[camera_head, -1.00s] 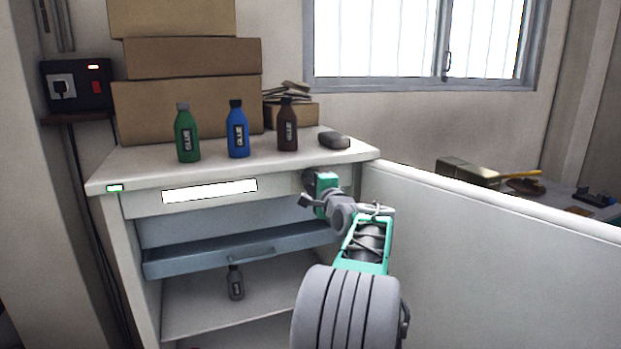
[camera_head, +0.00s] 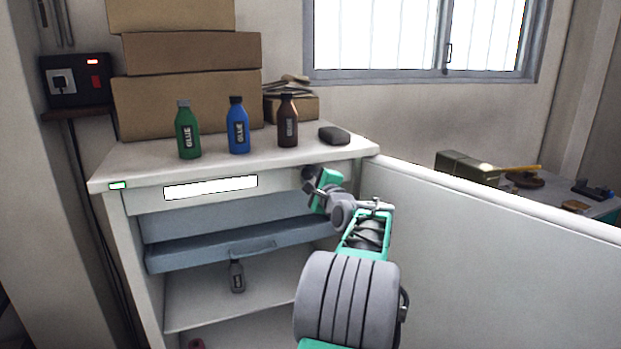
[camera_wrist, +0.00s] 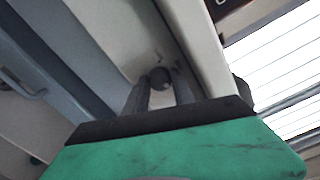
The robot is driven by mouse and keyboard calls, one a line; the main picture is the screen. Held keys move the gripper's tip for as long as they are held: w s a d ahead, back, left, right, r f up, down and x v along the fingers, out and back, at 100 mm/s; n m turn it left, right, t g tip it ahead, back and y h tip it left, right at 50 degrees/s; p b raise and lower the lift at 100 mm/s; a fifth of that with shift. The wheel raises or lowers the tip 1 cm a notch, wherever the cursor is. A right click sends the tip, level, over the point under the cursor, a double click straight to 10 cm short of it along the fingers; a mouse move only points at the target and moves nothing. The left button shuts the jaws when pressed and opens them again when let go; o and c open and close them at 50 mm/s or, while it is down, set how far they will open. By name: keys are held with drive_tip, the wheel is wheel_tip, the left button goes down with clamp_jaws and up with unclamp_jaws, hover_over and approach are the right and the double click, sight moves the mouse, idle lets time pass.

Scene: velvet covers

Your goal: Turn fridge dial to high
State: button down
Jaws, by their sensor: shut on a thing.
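The fridge (camera_head: 135,206) stands open, with its door (camera_head: 480,260) swung out to the right. The dial (camera_wrist: 160,78) is a small dark round knob at the upper right of the fridge interior, seen in the wrist view between my two fingers. My gripper (camera_wrist: 164,92) is shut on the dial. In the head view my gripper (camera_head: 310,178) is at the fridge's upper right inner corner, and it hides the dial there. The dial's setting marks cannot be read.
Green (camera_head: 188,132), blue (camera_head: 238,128) and brown (camera_head: 287,122) glue bottles and a dark rounded object (camera_head: 334,135) stand on the fridge top. Below the dial is a blue-grey drawer (camera_head: 200,255). A grey bottle (camera_head: 237,277) stands on the shelf.

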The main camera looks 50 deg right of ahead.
drive_tip(key=c, duration=1.1)
unclamp_jaws()
drive_tip(key=shift+o, duration=0.2)
drive_tip(key=b+v, duration=0.2)
drive_tip(key=v, duration=0.5)
drive_tip(key=shift+s+a, duration=0.2)
drive_tip(key=shift+s, duration=0.15)
